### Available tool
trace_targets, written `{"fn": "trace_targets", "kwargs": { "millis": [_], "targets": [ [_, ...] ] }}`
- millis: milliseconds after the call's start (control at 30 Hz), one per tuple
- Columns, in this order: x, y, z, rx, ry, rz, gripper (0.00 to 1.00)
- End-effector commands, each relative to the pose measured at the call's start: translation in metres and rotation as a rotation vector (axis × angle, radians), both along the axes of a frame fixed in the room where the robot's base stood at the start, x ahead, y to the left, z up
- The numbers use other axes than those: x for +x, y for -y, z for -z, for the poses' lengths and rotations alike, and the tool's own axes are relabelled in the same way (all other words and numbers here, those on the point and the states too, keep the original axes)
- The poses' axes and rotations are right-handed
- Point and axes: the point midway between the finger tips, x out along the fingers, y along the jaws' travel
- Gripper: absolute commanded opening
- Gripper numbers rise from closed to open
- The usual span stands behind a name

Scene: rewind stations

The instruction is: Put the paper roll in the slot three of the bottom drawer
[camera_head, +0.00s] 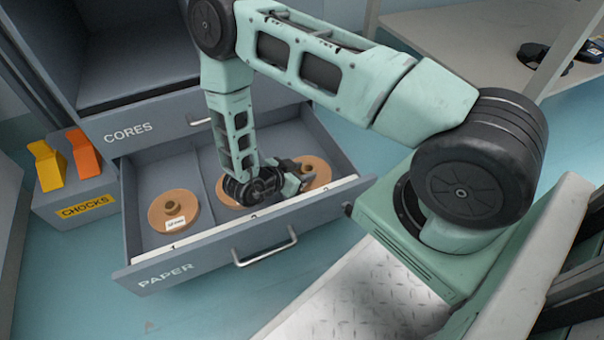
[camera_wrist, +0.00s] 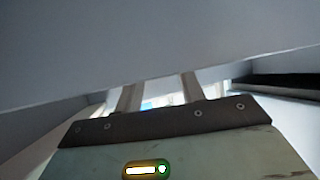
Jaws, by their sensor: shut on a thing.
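The bottom drawer (camera_head: 165,268), marked PAPER, stands pulled open, with its inside split by dividers. My gripper (camera_head: 297,168) is down in its right part and shut on the right-hand paper roll (camera_head: 319,173), a tan disc partly hidden behind my gripper. That roll is in or just over the rightmost compartment; I cannot tell whether it touches the floor. Another tan roll (camera_head: 223,192) lies in the middle compartment, partly hidden by my wrist. A third roll (camera_head: 160,214) with a white tag lies flat in the left compartment. In the wrist view my fingers (camera_wrist: 160,92) show, but the roll cannot be made out.
The CORES drawer (camera_head: 158,122) is above, under an open shelf space. A grey CHOCKS box (camera_head: 62,213) with yellow and orange blocks stands left of the drawer. The paper drawer's handle (camera_head: 265,252) sticks out in front. A shelf (camera_head: 450,38) with dark items is at top right.

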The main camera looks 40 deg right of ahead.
Motion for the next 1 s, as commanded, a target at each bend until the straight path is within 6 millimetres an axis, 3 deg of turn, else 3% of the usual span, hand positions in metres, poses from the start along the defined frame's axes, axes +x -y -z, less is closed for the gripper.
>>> {"fn": "trace_targets", "kwargs": {
  "millis": [233, 267, 333, 700, 867, 1000],
  "targets": [
    [0.000, 0.000, 0.001, -0.001, 0.000, 0.000, 0.11],
    [0.000, 0.000, 0.002, 0.000, 0.001, 0.000, 0.42],
    [0.000, 0.000, 0.001, 0.000, 0.001, 0.000, 0.61],
    [0.000, -0.001, -0.004, 0.000, 0.001, 0.000, 0.61],
    [0.000, -0.021, -0.018, 0.000, 0.001, -0.003, 0.61],
    [-0.002, -0.047, -0.034, 0.001, 0.001, -0.003, 0.61]
  ]
}}
